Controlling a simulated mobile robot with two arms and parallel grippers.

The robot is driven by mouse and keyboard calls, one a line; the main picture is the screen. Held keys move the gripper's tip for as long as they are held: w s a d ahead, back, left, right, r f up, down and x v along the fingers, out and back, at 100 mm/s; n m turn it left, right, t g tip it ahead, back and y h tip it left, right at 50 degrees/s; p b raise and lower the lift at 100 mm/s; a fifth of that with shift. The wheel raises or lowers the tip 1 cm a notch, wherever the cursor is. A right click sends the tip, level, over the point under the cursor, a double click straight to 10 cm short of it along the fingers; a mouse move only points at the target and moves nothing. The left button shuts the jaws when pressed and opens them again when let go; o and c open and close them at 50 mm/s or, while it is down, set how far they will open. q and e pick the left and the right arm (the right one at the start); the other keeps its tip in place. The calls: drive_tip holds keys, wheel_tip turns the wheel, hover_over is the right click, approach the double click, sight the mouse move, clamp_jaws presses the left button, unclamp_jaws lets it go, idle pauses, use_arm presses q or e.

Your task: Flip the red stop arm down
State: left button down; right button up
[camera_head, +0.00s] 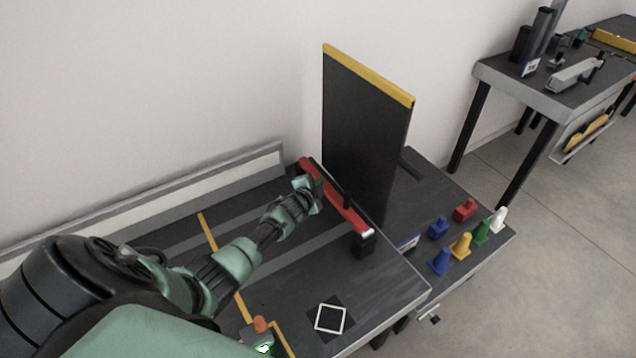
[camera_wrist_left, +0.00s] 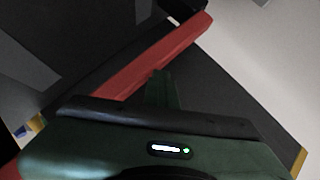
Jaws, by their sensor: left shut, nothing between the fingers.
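The red stop arm (camera_head: 345,208) is a long red bar with a pale end. It lies low and about level in front of the tall black panel, its near end by a small black block (camera_head: 364,246). In the left wrist view the red bar (camera_wrist_left: 135,72) runs diagonally just beyond my fingers. My left gripper (camera_head: 314,190) is beside the bar's far part, its fingers (camera_wrist_left: 161,88) shut with nothing between them. I cannot tell whether they touch the bar. My right gripper is not in view.
The tall black panel (camera_head: 366,125) with a yellow top edge stands behind the bar. Coloured cones and blocks (camera_head: 461,246) stand on the lower shelf at right. A white square outline (camera_head: 331,318) marks the dark table. Another table (camera_head: 560,85) stands at the back right.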

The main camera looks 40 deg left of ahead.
use_arm(q)
drive_tip(key=s+a+r+p, duration=0.2)
drive_tip(key=s+r+p, duration=0.3)
drive_tip(key=r, duration=0.6)
drive_tip(key=shift+s+a+p, duration=0.3)
drive_tip(key=shift+s, duration=0.5)
